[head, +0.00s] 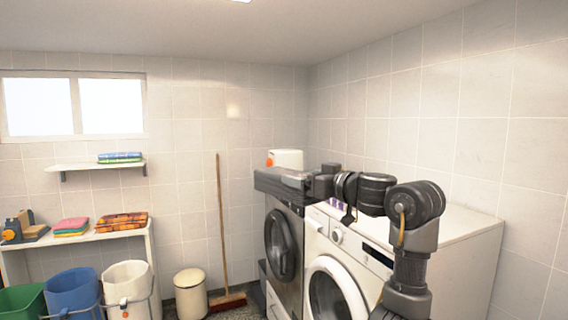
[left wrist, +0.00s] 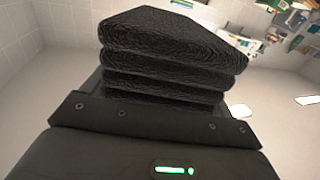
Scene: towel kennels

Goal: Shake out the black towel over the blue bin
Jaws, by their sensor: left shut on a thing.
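My left gripper (head: 294,180) reaches leftward in front of the dark-fronted machine and is shut on the folded black towel (head: 266,181). In the left wrist view the black towel (left wrist: 170,60) fills the middle as a thick stack of several folds against the gripper (left wrist: 150,115). The fingertips are hidden behind the towel and gripper body there. The blue bin (head: 72,292) stands at the lower left of the head view, well apart from the towel. My right gripper is in neither view.
A green bin (head: 22,302) and a white bin (head: 127,285) flank the blue one. A cream pail (head: 190,294) and a broom (head: 221,220) stand nearby. The washer (head: 440,225) is at the right. Folded towels (head: 122,221) lie on the left shelf unit.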

